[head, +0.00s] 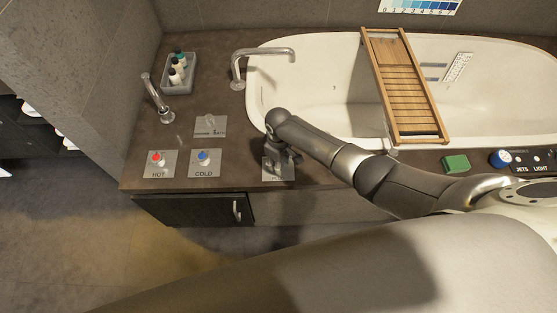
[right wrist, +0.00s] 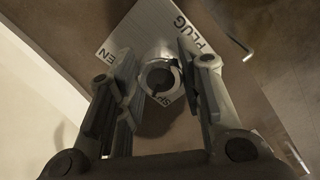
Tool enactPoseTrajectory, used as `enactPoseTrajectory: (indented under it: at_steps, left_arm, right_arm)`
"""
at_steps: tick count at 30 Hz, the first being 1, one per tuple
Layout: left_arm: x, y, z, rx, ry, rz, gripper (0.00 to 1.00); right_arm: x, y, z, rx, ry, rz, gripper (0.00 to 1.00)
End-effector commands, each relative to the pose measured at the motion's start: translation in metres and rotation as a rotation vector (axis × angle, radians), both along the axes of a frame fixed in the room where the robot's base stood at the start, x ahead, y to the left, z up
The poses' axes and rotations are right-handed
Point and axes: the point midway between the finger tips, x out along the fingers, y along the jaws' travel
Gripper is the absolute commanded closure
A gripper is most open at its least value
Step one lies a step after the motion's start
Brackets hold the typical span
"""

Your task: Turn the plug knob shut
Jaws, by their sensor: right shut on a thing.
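The plug plate (head: 284,173) is a square metal plate on the brown deck by the tub's near left edge, mostly covered by my right gripper in the head view. In the right wrist view the plate (right wrist: 150,28) carries the word PLUG, a partly hidden word ending in EN, and a third partly covered word. The round metal plug knob (right wrist: 158,76) sits between the fingers. My right gripper (head: 281,162) points down over the plate and is shut on the knob; its fingers also flank it in the right wrist view (right wrist: 159,88). My left gripper is out of view.
The HOT knob (head: 157,158) and COLD knob (head: 204,156) are left of my gripper, with another plate (head: 210,122) behind. A spout (head: 262,55) and bottle tray (head: 179,75) stand farther back. A wooden caddy (head: 405,85) spans the tub; a green block (head: 455,164) lies right.

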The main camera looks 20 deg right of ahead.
Motion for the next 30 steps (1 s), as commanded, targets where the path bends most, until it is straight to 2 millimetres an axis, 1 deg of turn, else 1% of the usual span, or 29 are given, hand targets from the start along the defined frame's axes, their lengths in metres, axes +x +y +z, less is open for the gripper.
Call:
enactPoseTrajectory:
  at_steps: [6,12,19,30]
  left_arm:
    - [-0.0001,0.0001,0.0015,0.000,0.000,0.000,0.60]
    - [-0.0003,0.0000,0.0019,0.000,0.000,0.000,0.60]
    - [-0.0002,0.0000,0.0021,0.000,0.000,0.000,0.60]
    - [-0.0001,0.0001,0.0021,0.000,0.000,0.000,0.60]
  right_arm:
    - [0.0000,-0.0001,-0.0001,0.000,0.001,0.155,0.89]
    - [0.0001,-0.0004,-0.0003,-0.001,0.001,0.249,0.89]
    - [0.0002,-0.0005,-0.0005,0.000,0.001,0.299,0.89]
    - [0.0003,-0.0004,-0.0004,0.000,0.001,0.309,0.89]
